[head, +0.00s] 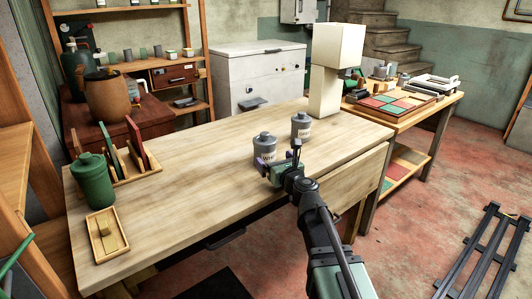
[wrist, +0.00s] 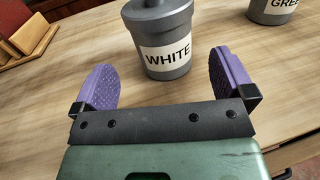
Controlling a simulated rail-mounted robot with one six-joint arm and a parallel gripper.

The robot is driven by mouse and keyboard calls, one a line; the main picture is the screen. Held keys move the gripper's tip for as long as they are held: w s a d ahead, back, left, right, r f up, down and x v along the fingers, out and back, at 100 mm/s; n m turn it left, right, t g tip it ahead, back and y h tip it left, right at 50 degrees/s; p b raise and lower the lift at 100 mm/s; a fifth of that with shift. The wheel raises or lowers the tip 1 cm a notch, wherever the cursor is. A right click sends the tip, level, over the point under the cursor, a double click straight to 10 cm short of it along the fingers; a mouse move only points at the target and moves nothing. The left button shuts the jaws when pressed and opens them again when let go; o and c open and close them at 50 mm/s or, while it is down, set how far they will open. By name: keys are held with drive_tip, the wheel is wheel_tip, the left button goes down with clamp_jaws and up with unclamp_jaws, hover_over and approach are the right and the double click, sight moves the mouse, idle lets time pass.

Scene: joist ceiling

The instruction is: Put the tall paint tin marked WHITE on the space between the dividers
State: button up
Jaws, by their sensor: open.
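The grey tin marked WHITE (head: 265,146) stands upright on the wooden table. In the wrist view the WHITE tin (wrist: 160,40) is just ahead of my gripper, its base roughly between the fingertips. My gripper (head: 279,168) is open, with its purple pads (wrist: 97,88) apart on either side and nothing held. A second grey tin (head: 301,126) stands behind and to the right; its label, partly cut off in the wrist view (wrist: 272,10), reads "GREE". The rack with upright dividers (head: 150,178) stands at the table's left end, with red, green and brown boards; its gaps are partly hidden.
A green lidded canister (head: 92,180) and a shallow wooden tray (head: 106,236) are beside the rack. The tabletop (head: 190,165) between rack and tins is clear.

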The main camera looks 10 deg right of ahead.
sight(266, 150)
drive_tip(key=x, duration=0.7)
drive_tip(key=shift+w+f, duration=0.1)
drive_tip(key=shift+w, duration=0.25)
drive_tip(key=shift+s, duration=0.1)
drive_tip(key=c, duration=1.1)
wheel_tip(266, 150, up, 29)
drive_tip(key=p, duration=2.8)
drive_tip(key=shift+f, duration=0.15)
